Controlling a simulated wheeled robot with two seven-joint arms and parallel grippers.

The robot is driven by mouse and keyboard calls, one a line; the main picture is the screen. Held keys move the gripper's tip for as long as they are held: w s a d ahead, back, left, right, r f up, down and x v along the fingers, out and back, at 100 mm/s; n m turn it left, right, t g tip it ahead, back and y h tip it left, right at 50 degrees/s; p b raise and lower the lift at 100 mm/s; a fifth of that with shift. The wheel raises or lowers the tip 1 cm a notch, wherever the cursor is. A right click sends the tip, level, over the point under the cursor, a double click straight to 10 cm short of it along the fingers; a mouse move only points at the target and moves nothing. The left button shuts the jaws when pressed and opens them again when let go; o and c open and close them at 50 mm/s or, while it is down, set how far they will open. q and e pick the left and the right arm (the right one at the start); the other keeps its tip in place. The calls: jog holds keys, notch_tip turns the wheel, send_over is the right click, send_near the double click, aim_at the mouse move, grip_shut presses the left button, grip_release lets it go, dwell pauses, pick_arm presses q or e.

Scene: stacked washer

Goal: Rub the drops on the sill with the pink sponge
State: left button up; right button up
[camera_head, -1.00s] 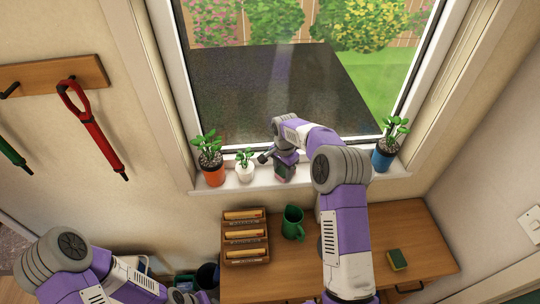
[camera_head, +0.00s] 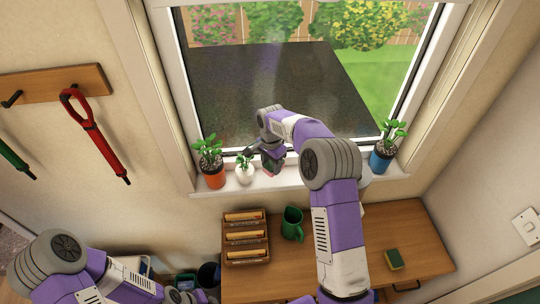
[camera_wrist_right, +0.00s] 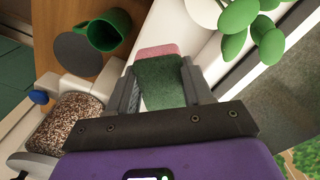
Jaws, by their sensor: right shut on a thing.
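The pink sponge (camera_wrist_right: 158,52), with a dark green face, is held between the two fingers of my right gripper (camera_wrist_right: 162,88). In the head view my right gripper (camera_head: 270,168) is low at the white window sill (camera_head: 312,178), just right of the small white plant pot. A bit of pink shows under it; I cannot tell whether the sponge touches the sill. No drops can be made out on the sill. My left gripper (camera_head: 185,297) is at the bottom edge of the head view, its fingers not clear.
On the sill stand an orange pot (camera_head: 213,178), a white pot (camera_head: 244,175) close to my right gripper and a blue pot (camera_head: 380,161).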

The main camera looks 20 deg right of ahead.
jog(key=shift+r+p, duration=0.65)
jog(key=shift+r, duration=0.7)
